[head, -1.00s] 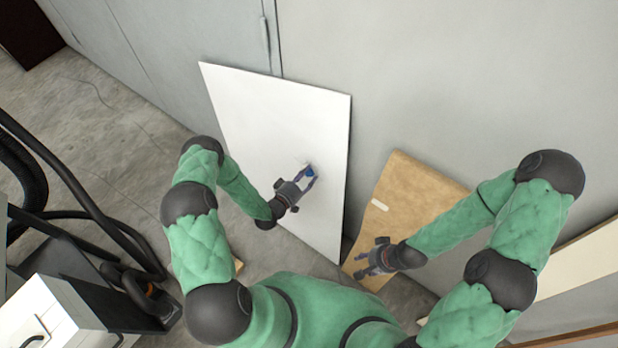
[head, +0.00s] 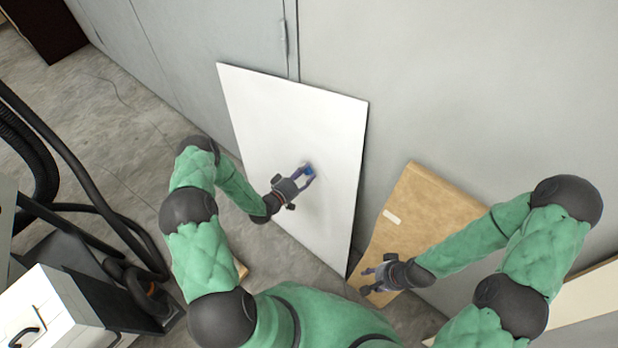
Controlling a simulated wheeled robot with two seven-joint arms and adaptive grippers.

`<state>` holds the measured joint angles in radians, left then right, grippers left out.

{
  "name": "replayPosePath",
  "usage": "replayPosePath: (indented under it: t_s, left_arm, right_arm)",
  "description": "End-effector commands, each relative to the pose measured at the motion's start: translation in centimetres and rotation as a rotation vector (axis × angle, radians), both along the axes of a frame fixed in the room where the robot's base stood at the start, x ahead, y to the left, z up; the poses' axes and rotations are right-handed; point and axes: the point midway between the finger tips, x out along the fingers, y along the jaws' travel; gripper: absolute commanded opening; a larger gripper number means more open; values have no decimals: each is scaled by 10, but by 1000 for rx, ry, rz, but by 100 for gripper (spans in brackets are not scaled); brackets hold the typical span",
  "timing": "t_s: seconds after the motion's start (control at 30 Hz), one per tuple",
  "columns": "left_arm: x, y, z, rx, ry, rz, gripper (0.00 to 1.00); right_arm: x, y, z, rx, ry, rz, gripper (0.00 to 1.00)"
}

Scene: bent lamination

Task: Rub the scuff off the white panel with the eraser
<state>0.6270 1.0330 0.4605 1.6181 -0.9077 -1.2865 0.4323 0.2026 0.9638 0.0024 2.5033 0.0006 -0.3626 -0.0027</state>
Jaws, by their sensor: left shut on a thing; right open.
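The white panel (head: 292,115) leans against the grey wall, tilted, with its lower edge on the floor. My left gripper (head: 307,175) is shut on a small blue thing, apparently the eraser (head: 309,170), and holds it at the middle of the panel's face. I cannot tell whether the eraser touches the panel. No clear scuff shows; the area around the eraser is partly hidden by the gripper and a faint shadow. My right gripper (head: 366,280) is open and empty, low in front of the brown board.
A brown wooden board (head: 425,215) with a pale label leans right of the panel. A pale board (head: 590,295) is at the far right. A white-topped machine (head: 50,310) with black hoses (head: 85,185) stands at left. Bare concrete floor lies between.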

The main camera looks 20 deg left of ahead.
Motion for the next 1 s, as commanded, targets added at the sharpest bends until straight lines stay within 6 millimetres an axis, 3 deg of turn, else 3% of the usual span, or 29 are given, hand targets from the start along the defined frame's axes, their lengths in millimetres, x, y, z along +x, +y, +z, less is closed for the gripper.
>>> replayPosePath:
  t_s: [0.67,1.0]
  left_arm:
    - [15,34,-1,1,-1,2,18]
    - [11,27,1,-1,1,-1,18]
  right_arm:
    - [0,0,-20,0,0,0,43]
    - [0,0,-20,0,0,0,43]
